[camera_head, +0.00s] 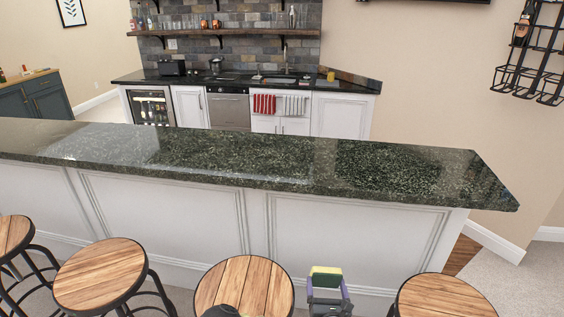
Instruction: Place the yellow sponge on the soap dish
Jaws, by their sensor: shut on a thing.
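The yellow sponge (326,270), with a dark green layer, is at the bottom of the view, right of centre. My gripper (328,284) is shut on it, with its purple-edged fingers on either side. The sponge is in front of the bar's white panelled side, between two stools and apart from the counter. I cannot make out a soap dish; small items near the sink (277,80) on the back counter are too small to tell.
A long bar with a dark green granite top (250,160) crosses the view. Its top looks clear. Wooden stools (243,289) stand before it, one (440,297) just right of my gripper. The back counter (215,82) holds a toaster (171,67) and a small yellow item (331,76).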

